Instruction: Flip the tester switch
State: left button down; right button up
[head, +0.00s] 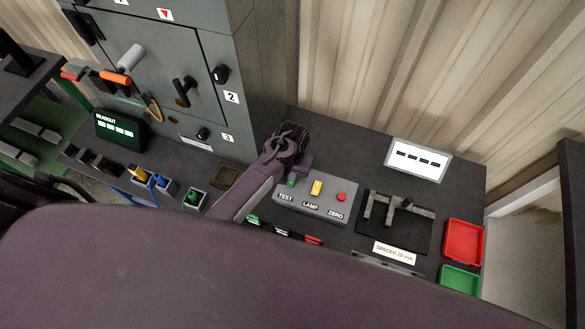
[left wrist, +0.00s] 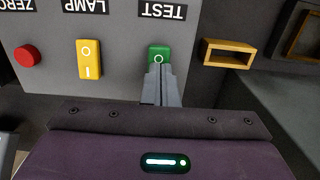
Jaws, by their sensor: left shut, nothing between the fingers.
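The grey tester box (head: 310,208) stands on the bench in the head view, with a green switch labelled TEST (head: 292,180), a yellow LAMP switch (head: 316,187) and a red ZERO button (head: 341,197). In the left wrist view the green switch (left wrist: 158,52) shows its O mark; its other half is hidden behind my fingers. My left gripper (left wrist: 159,70) is shut and empty, its fingertips at the green switch; I cannot tell if they press on it. The yellow switch (left wrist: 89,59) and red button (left wrist: 26,56) lie to the left there. My right gripper is not in view.
A spacer fixture (head: 395,226) on a dark plate stands right of the tester, with a red tray (head: 463,242) and green tray (head: 460,279) beyond. The tall grey cabinet (head: 250,70) rises at the left. A yellow frame (left wrist: 228,53) lies beside the tester.

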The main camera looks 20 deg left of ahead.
aim_at(289, 184)
pick_arm(q)
jog(key=shift+s, duration=0.55)
jog(key=shift+r+p, duration=0.25)
jog(key=shift+p, duration=0.25)
jog(key=r+p, duration=0.4)
jog(key=p, duration=0.1)
jog(key=shift+s+r, duration=0.2)
jog(key=shift+r, duration=0.1)
jog(key=shift+s+r+b, duration=0.3)
jog(key=shift+r+b, duration=0.15)
notch_tip(289, 184, up, 8)
jog(key=s, duration=0.1)
jog(key=shift+b, duration=0.3)
jog(key=shift+s, duration=0.1)
jog(key=shift+f, duration=0.1)
